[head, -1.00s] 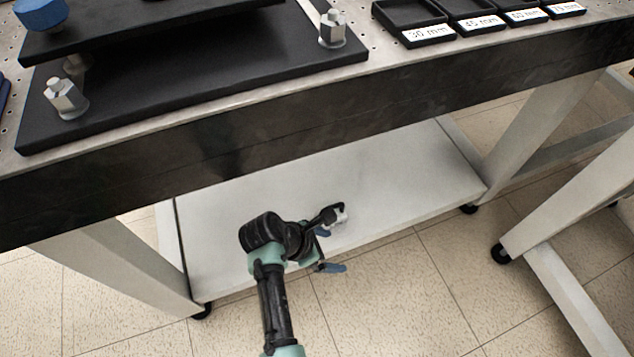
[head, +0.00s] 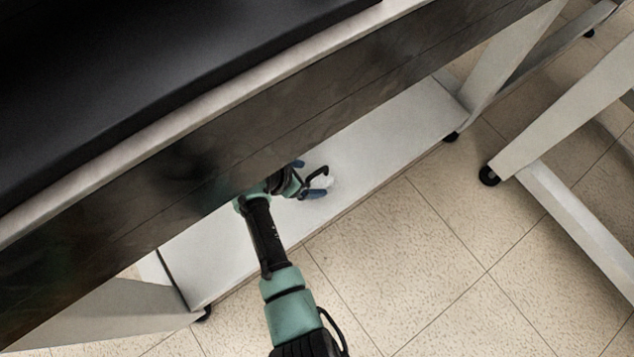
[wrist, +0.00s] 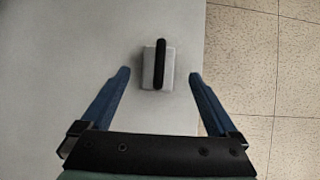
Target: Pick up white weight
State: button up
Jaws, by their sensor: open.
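The white weight (wrist: 149,76) is a small pale block with a black bar handle on top, seen from above in the wrist view. It sits on the white lower shelf (wrist: 60,60), near the shelf's edge. In the head view the weight (head: 328,182) shows as a small white patch beside my gripper (head: 308,179). In the wrist view the blue fingers of my gripper (wrist: 160,75) are apart, one on each side of the weight. Clear gaps show between the fingers and the weight, and nothing is held. The height gap is hard to tell.
The table's dark front edge (head: 230,160) hangs over the shelf and hides part of my arm. White table legs (head: 515,50) stand at the right, with black casters. The shelf around the weight is bare. Tiled floor (head: 430,260) lies in front.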

aim_at(317, 179)
jog(key=shift+a+f+b+x, duration=0.15)
jog(key=shift+a+b+x, duration=0.05)
jog(key=shift+b+x, duration=1.1)
jog(key=shift+a+f+b+x, duration=0.1)
jog(key=shift+a+b+x, duration=0.05)
jog(key=shift+b+x, duration=1.15)
jog(key=shift+w+d+f, duration=0.1)
jog(key=shift+d+f, duration=0.2)
jog(key=shift+f, duration=0.1)
jog(key=shift+r, duration=0.1)
grip_shut()
jog(key=shift+r, duration=0.1)
